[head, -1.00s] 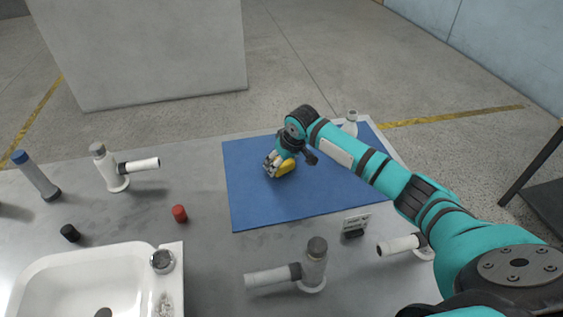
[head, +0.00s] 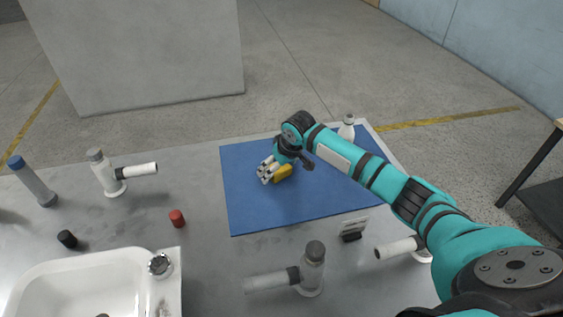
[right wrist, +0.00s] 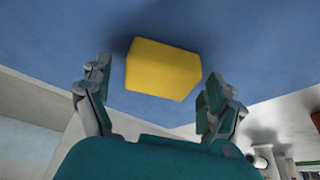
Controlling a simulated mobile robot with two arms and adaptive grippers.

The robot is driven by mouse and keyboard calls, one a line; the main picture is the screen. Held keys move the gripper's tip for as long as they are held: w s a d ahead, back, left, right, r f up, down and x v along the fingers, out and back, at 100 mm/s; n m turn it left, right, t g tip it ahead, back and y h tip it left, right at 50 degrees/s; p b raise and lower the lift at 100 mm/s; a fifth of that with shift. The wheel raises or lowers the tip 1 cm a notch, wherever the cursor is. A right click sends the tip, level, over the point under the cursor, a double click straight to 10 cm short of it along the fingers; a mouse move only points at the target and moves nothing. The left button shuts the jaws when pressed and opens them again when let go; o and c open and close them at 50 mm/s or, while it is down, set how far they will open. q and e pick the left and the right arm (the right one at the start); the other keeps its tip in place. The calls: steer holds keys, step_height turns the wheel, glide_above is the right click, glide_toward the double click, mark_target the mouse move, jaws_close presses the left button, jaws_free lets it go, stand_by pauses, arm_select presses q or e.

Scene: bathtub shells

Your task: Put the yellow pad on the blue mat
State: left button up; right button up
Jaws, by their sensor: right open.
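The yellow pad (head: 284,174) lies on the blue mat (head: 265,210), near the mat's middle. In the right wrist view the yellow pad (right wrist: 162,69) rests on the blue surface of the mat (right wrist: 50,60), with a dark shadow along its left side. My left gripper is in neither view.
A red cap (head: 177,218), a black cap (head: 67,239) and a white basin (head: 80,285) are at left.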

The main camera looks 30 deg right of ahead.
steer(key=v, duration=1.2)
